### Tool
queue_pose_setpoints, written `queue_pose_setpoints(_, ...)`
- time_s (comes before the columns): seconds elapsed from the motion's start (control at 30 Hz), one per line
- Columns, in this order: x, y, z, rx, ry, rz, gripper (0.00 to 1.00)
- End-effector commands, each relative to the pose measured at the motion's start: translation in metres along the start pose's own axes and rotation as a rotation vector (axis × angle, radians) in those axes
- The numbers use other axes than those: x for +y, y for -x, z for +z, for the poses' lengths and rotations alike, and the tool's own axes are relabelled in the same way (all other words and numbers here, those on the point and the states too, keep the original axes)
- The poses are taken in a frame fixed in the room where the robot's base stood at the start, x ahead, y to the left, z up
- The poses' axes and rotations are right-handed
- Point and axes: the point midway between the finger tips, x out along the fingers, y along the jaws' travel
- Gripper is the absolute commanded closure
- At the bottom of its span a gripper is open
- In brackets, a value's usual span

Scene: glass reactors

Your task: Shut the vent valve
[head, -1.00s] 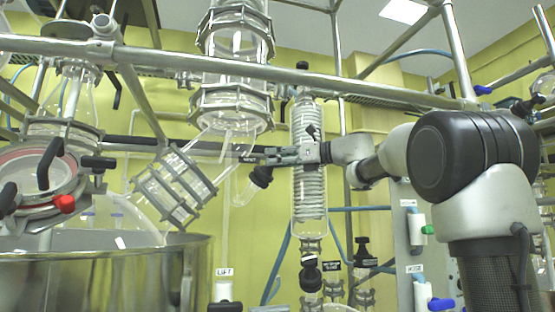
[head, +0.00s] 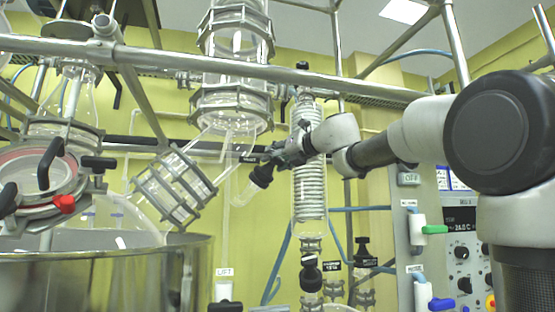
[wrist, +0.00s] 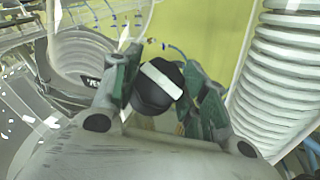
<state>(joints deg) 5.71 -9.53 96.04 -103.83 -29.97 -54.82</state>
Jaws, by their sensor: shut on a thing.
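The vent valve is a clear glass side stem with a black knob (head: 262,174), hanging tilted under the glass column, left of the coiled condenser. A small black tag (head: 248,159) is beside it. In the wrist view the knob (wrist: 157,90) is a black cap with a white bar across its top. My gripper (head: 270,163) reaches it from the upper right. Its green-padded fingers (wrist: 163,84) lie on either side of the knob and are shut on it. The fingers partly hide the knob in the head view.
The coiled glass condenser (head: 310,180) stands close to the right of my gripper. A metal rail (head: 300,78) crosses above. A clamped glass joint (head: 175,187) lies to the left, over a steel vessel (head: 100,280). A control panel (head: 460,250) stands at the right.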

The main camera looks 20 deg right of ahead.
Motion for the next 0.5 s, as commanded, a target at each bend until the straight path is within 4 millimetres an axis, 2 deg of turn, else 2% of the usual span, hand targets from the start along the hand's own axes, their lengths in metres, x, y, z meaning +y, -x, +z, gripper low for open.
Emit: queue_pose_setpoints(0.5,0.0009,-0.0004,0.0010,-0.001,-0.228,-0.234,0.80)
